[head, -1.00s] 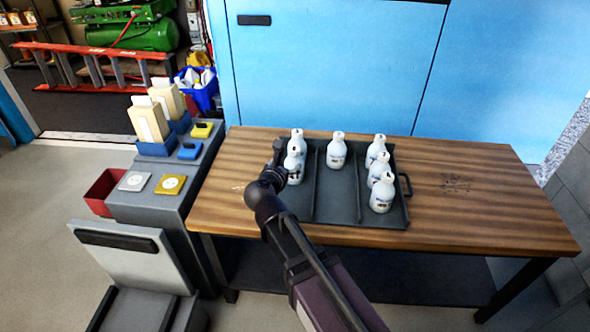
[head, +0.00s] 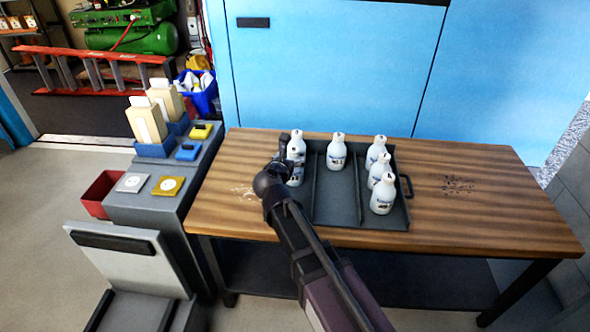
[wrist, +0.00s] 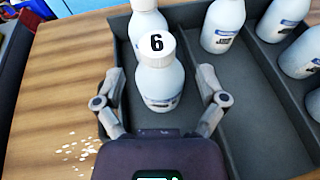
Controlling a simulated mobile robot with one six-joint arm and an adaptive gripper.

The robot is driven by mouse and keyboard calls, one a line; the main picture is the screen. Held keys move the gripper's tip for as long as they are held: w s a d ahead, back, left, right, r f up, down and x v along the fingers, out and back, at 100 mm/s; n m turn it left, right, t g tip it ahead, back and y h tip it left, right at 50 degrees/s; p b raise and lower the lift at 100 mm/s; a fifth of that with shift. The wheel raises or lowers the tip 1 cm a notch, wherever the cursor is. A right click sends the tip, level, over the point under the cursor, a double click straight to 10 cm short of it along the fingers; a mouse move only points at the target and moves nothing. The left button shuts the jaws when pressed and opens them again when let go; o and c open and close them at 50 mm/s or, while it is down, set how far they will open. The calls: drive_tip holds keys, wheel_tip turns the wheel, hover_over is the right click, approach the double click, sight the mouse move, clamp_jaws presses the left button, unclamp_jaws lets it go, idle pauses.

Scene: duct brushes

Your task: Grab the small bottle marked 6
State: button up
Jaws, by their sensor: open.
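The small white bottle marked 6 (wrist: 162,85) stands upright in the left compartment of the dark tray (wrist: 262,150). Its cap shows a black 6 in the wrist view. My gripper (wrist: 160,76) is open, with one finger on each side of this bottle. Both fingers look apart from it, with a gap on each side. Another white bottle (wrist: 147,22) stands right behind it in the same compartment. In the head view my gripper (head: 284,152) is at the tray's left side and partly hides the front left bottle (head: 295,177).
One bottle (head: 336,152) stands in the middle compartment and several (head: 382,195) in the right one. The tray has a handle on its right. A grey stand (head: 165,195) with boxes adjoins on the left.

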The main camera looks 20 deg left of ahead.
sight(292, 155)
drive_tip(key=shift+b+x, duration=0.55)
drive_tip(key=shift+x, duration=1.6)
drive_tip(key=shift+a, duration=0.1)
drive_tip(key=shift+c, duration=0.2)
clamp_jaws()
